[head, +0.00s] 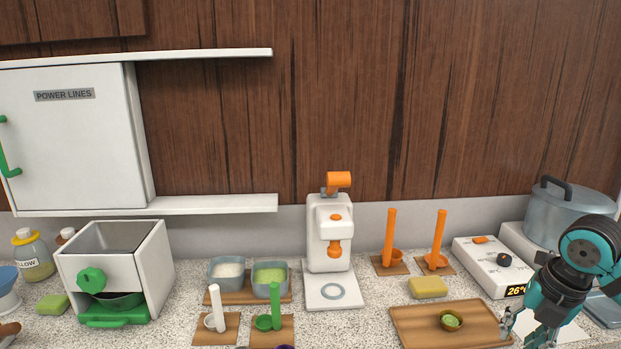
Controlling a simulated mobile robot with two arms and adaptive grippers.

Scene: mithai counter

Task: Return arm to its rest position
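One arm, teal and black, shows at the lower right and is my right arm. Its gripper (507,322) is at the right end of the wooden tray (415,326), partly cut off by the frame's bottom edge. I cannot make out whether its fingers are open or shut. My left gripper is not in view.
A white control box (486,268) and a grey lidded pot (566,209) stand close behind the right arm. A yellow sponge (428,287), orange scoops (390,240) and a white dispenser (329,235) are farther left. A white cabinet (80,150) hangs at the left.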

